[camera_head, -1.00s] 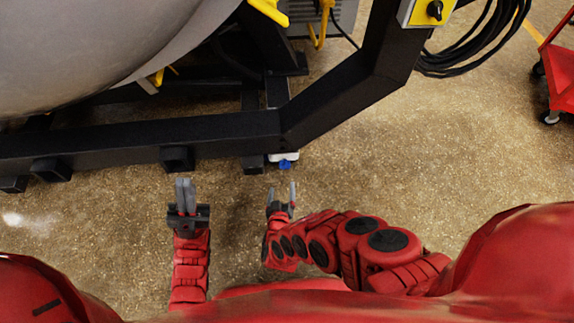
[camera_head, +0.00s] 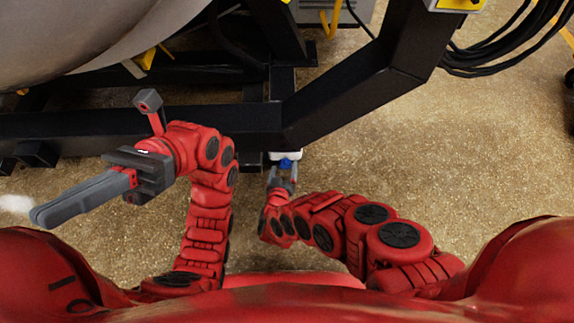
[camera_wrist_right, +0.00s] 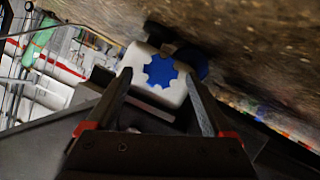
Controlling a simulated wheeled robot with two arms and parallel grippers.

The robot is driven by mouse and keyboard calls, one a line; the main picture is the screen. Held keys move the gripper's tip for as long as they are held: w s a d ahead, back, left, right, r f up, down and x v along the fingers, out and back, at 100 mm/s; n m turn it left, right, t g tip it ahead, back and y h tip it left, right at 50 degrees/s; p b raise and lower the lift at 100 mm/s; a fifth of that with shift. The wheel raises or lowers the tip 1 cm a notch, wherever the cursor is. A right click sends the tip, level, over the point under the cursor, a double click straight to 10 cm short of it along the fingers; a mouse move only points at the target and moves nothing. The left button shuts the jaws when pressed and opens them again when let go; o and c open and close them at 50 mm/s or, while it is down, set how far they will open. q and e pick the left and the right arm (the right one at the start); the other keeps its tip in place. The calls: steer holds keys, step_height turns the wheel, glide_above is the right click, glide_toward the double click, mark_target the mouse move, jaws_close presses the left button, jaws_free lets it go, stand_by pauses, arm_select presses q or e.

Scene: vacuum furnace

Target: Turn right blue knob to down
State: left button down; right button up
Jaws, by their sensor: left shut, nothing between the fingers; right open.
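The blue knob (camera_head: 286,164) sits on a white block (camera_head: 279,155) low under the black frame. In the right wrist view the blue knob (camera_wrist_right: 160,71) is a toothed disc on the white block's face (camera_wrist_right: 141,57), with another dark blue round part (camera_wrist_right: 191,62) partly hidden behind it. My right gripper (camera_head: 283,176) is open with its fingertips just short of the knob. In the wrist view the fingers (camera_wrist_right: 158,80) lie on either side of the knob, with no clear contact. My left gripper (camera_head: 38,217) is shut and empty, raised and pointing left, away from the knob.
A black steel frame (camera_head: 350,93) runs above and beside the knob, with a grey vessel (camera_head: 80,40) at upper left. Black hoses (camera_head: 510,50) hang at upper right. The floor (camera_head: 480,165) on the right is clear.

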arm_select(q)
steer(key=s+a+m+t, duration=0.1)
steer(key=t, duration=0.1)
steer(key=s+a+f+t+y, duration=0.1)
steer(key=s+a+t, duration=0.1)
steer(key=shift+f+m+t+b, duration=0.15)
steer(key=shift+m+t+b, duration=0.15)
steer(key=shift+m+b, duration=0.1)
arm_select(e)
steer(key=shift+x, duration=0.85)
